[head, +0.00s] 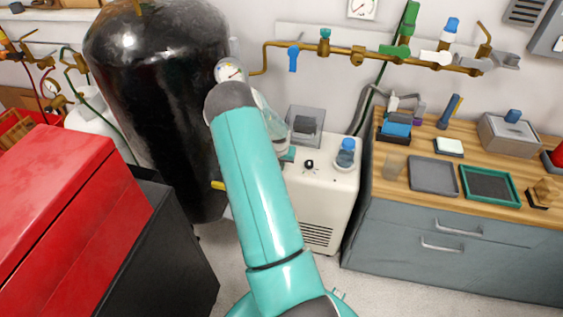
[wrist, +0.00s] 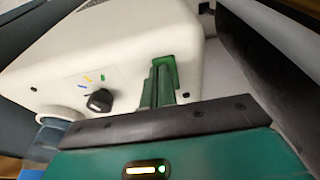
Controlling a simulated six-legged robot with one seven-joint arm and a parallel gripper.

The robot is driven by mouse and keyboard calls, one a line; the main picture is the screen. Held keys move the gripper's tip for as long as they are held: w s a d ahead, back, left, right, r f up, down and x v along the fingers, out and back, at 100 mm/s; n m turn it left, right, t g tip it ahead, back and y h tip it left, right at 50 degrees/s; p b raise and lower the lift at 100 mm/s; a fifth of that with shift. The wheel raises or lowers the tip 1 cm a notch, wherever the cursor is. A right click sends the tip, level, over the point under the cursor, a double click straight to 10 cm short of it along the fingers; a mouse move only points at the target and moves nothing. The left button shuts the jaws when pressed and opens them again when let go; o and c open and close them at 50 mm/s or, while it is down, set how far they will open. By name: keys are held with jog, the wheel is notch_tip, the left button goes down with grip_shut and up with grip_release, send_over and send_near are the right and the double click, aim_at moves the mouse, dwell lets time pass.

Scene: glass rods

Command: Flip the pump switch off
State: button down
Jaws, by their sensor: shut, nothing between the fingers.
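The pump switch looks like a small black knob (head: 308,164) on the white pump box (head: 333,207). In the wrist view the black knob (wrist: 100,100) sits on the white face of the box (wrist: 120,50), near small blue, yellow and green marks. Its exact setting is hard to read. My gripper (wrist: 162,68) shows green fingers that are shut and empty. In the wrist picture they are right of the knob, apart from it, with their tips over or near the box. In the head view my teal arm hides most of the gripper.
A blue-capped fitting (head: 346,152) stands on the box, right of the knob. A large black tank (head: 160,110) is on the left, with a red cabinet (head: 60,210) nearer. A wood-topped bench (head: 400,193) with trays is on the right. Brass pipes (head: 340,50) run along the wall.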

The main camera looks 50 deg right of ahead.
jog(key=shift+d, duration=0.1)
jog(key=shift+w+d+r, duration=0.25)
jog(key=shift+w+d, duration=0.05)
jog(key=shift+d, duration=0.3)
jog(key=shift+r, duration=0.2)
jog(key=v, duration=0.4)
jog(key=shift+w+d, duration=0.1)
jog(key=shift+d, duration=0.05)
jog(key=s+a+r, duration=0.2)
jog(key=a+r, duration=0.2)
jog(key=r, duration=0.4)
jog(key=shift+a+r, duration=0.15)
jog(key=shift+a, duration=0.25)
jog(key=shift+s, duration=0.1)
